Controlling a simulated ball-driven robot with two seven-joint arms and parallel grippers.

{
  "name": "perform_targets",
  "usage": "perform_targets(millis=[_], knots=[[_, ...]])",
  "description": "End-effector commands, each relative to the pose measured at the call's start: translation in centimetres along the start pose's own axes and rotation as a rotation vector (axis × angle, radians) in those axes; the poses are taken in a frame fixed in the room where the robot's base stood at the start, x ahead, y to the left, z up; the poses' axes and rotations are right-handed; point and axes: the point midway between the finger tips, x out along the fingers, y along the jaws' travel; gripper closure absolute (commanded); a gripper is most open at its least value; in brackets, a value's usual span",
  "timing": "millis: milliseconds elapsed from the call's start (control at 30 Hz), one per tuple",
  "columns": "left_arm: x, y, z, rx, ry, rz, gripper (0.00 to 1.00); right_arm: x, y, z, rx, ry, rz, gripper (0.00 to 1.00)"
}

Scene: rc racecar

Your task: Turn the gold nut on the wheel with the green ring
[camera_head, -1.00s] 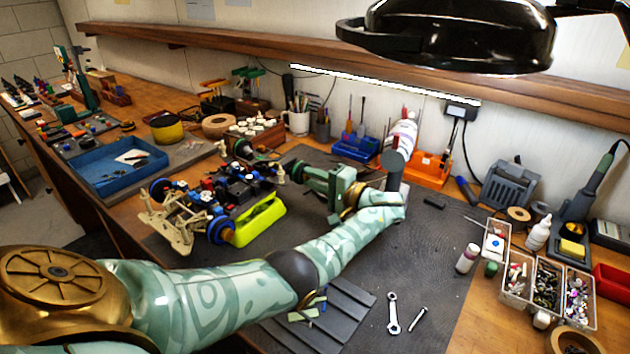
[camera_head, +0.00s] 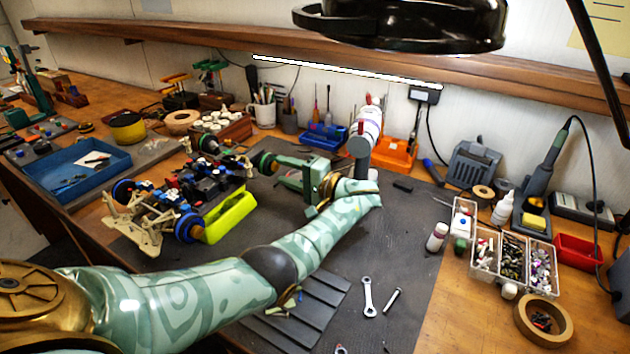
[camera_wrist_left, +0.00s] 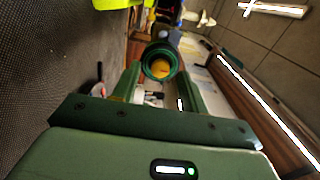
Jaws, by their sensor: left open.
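The RC car (camera_head: 215,185) sits on the dark mat, with two blue-ringed wheels on its near left side. The wheel with the green ring (camera_head: 263,163) is at its far right corner, facing my left gripper (camera_head: 281,168). In the left wrist view, the green ring (camera_wrist_left: 148,57) surrounds the gold nut (camera_wrist_left: 160,69). My left gripper (camera_wrist_left: 158,75) is open, its fingers either side of the wheel in this view. I cannot tell whether they touch it. The nut is hidden in the head view. My right gripper is not in view.
A wrench (camera_head: 368,297) and a small metal tool (camera_head: 392,300) lie on the mat in front. Parts bins (camera_head: 512,262) and a tape roll (camera_head: 543,320) stand at right. A blue tray (camera_head: 72,172) is at left. An orange holder (camera_head: 396,154) is behind my forearm.

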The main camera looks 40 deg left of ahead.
Motion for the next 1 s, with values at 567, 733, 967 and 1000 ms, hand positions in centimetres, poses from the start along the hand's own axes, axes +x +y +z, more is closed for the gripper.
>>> perform_targets(millis=[567, 733, 967, 1000], knots=[[-13.6, 0.5, 0.0, 0.003, 0.001, 0.002, 0.57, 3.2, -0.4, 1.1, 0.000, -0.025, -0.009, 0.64], [-14.7, 0.2, 0.0, 0.001, -0.001, 0.002, 0.57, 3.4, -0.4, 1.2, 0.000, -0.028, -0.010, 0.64], [-14.7, 0.0, 0.0, 0.000, 0.000, 0.001, 0.57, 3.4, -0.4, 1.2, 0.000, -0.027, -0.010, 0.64], [-14.7, 0.1, 0.0, 0.000, 0.000, 0.001, 0.57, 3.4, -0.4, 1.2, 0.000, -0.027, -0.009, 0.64]])
